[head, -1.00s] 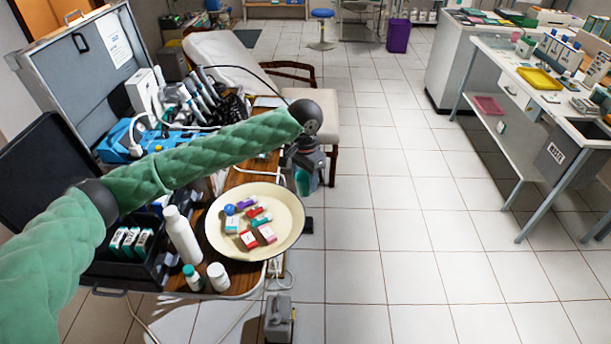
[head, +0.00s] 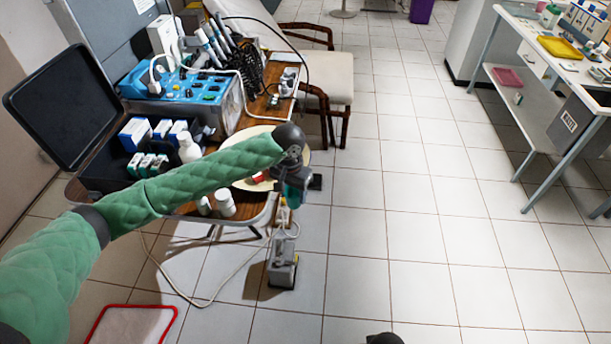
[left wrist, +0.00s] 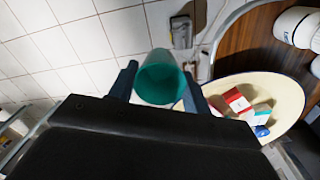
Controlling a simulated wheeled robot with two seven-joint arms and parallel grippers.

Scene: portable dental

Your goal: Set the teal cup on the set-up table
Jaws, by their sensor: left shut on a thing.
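The teal cup (left wrist: 160,80) is between the two fingers of my left gripper (left wrist: 158,88) in the left wrist view. The gripper is shut on it. In the head view my left gripper (head: 293,192) hangs at the right edge of the wood-topped table (head: 185,208), just right of the cream plate (head: 262,131). Only a bit of teal shows there, and the forearm covers part of the plate. The cup is held in the air, with floor tiles behind it in the wrist view.
The plate holds small boxes, also seen in the left wrist view. White bottles (head: 226,204), an open black case (head: 62,105) and a blue device (head: 190,98) crowd the wooden table. A white table with a yellow tray (head: 560,47) stands right. Open tiled floor lies between.

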